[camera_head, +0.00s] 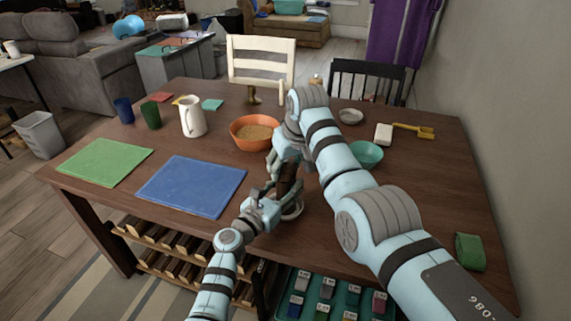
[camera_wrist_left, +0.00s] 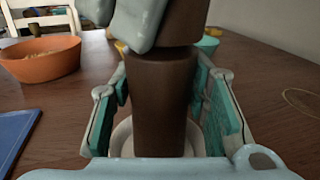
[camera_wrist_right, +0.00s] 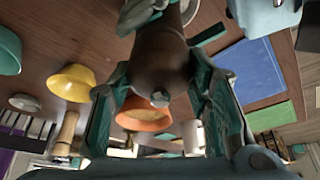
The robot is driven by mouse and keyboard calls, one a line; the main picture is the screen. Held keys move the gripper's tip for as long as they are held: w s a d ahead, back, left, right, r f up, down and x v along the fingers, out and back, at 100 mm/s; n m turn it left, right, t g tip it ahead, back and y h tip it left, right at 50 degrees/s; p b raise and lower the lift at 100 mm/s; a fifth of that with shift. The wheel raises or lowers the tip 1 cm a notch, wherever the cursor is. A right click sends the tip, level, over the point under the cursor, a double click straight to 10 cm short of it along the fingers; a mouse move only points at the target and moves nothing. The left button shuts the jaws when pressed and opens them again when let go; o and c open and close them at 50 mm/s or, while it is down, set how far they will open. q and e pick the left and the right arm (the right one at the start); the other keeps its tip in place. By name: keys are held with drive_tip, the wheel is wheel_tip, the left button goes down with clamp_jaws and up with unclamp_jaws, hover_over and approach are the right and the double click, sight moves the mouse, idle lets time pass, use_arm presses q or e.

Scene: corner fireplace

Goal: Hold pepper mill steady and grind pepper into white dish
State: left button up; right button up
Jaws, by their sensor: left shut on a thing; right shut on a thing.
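The dark brown pepper mill (camera_head: 288,183) is upright over the white dish (camera_head: 293,211). In the left wrist view the mill's lower body (camera_wrist_left: 160,100) stands between my left fingers, with the dish's rim (camera_wrist_left: 122,137) beyond it. My left gripper (camera_head: 270,196) is shut on this lower body. My right gripper (camera_head: 288,150) is shut on the mill's upper part from above. The right wrist view shows the rounded mill top and its small silver knob (camera_wrist_right: 160,98) between my right fingers. The inside of the dish is mostly hidden, and I cannot tell whether the mill touches it.
An orange bowl (camera_head: 255,136) with tan contents stands behind the mill. A teal bowl (camera_head: 367,155) is to the right, partly behind my right arm. A blue mat (camera_head: 191,186), green mat (camera_head: 104,162) and white pitcher (camera_head: 192,117) are left.

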drive_tip(key=m+h, duration=0.1)
drive_tip(key=m, duration=0.4)
drive_tip(key=shift+w+d+t+h, duration=0.1)
drive_tip(key=shift+t+h, duration=0.2)
drive_tip(key=shift+h, duration=0.1)
drive_tip(key=o, duration=1.2)
drive_tip(key=shift+c, duration=0.2)
